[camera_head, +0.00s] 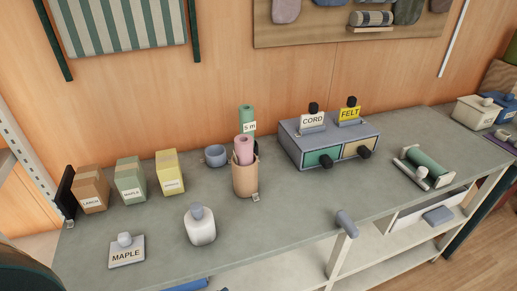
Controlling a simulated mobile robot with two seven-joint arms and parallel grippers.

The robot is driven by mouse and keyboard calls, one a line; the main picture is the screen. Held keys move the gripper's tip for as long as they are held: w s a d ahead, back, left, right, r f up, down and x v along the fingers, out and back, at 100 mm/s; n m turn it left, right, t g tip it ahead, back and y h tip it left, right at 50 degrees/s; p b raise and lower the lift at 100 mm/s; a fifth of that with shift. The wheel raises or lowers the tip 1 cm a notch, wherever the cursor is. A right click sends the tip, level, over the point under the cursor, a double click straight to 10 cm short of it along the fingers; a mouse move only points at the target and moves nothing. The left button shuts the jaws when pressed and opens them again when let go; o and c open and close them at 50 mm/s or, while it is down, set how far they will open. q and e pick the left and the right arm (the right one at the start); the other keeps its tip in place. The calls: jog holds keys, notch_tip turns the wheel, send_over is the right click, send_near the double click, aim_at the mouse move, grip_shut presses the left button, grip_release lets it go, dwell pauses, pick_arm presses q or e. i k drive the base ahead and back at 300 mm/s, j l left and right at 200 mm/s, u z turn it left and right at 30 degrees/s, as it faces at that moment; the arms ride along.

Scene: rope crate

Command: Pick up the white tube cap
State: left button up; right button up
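I cannot single out a white tube cap with certainty. A small whitish cylinder (421,173) sits at the left front end of the green roll (428,160), on the right part of the bench; it is too small to tell whether it is a cap. A tan holder (245,181) mid-bench has a pink tube (243,148) and a green tube (247,116) standing upright in it. A white bottle with a grey-blue top (200,228) stands nearer the front edge. Neither of my grippers is in view.
The grey bench (290,220) is clear between bottle and drawer unit (330,138). Labelled boxes (131,180) stand at the left, with a MAPLE sign (126,254) in front. A blue-grey cup (215,155) is behind the holder. A grey cylinder (346,223) is at the front edge.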

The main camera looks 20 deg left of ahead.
aim_at(199, 221)
jog(key=u, duration=1.1)
